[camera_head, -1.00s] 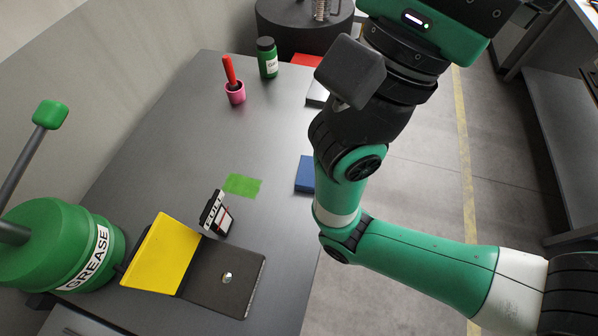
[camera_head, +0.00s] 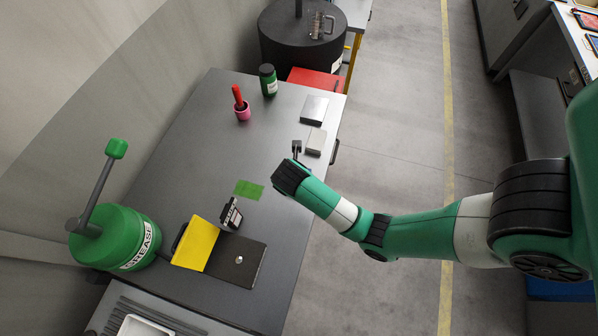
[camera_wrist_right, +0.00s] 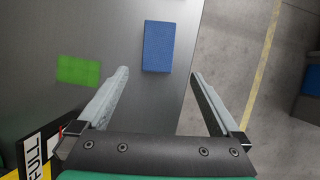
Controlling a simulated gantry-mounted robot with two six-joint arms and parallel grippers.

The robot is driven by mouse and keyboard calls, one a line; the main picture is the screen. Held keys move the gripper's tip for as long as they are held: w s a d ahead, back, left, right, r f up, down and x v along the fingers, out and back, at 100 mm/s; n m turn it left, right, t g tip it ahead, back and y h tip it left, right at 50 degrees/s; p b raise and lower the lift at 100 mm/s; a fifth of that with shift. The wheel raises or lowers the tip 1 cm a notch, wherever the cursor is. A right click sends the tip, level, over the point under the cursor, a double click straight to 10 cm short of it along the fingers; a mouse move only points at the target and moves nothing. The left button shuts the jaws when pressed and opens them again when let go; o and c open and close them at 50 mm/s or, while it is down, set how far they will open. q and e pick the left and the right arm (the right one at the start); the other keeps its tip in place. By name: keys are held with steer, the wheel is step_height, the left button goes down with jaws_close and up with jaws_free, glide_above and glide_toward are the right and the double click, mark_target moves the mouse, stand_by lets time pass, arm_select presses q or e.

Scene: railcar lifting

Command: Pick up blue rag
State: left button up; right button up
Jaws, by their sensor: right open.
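The blue rag (camera_wrist_right: 158,46) is a flat blue rectangle lying on the grey table (camera_wrist_right: 110,22) near its edge, in the right wrist view. My right gripper (camera_wrist_right: 160,72) is open and empty, with the rag ahead of and between its fingertips in that view. The near end of the rag lies about level with the tips; I cannot tell the height between them. In the head view my right wrist (camera_head: 290,178) hangs over the table's right side and hides the rag and the fingers. My left gripper is not in view.
A green cloth (camera_head: 249,190) lies left of my right wrist. Near it are a small black-and-white box (camera_head: 231,214) and a yellow-and-black folder (camera_head: 236,262). A green grease can (camera_head: 115,238), a pink cup (camera_head: 242,113) and a green bottle (camera_head: 268,81) stand farther left and back.

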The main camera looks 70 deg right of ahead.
steer(key=b+x, duration=0.1)
steer(key=x, duration=0.5)
steer(key=shift+w+d+f+b, duration=0.1)
steer(key=shift+f+b, duration=0.1)
steer(key=shift+b, duration=0.15)
steer(key=b+x, duration=0.1)
steer(key=x, duration=0.4)
steer(key=shift+w+b, duration=0.1)
steer(key=shift+b, duration=0.3)
steer(key=c, duration=1.2)
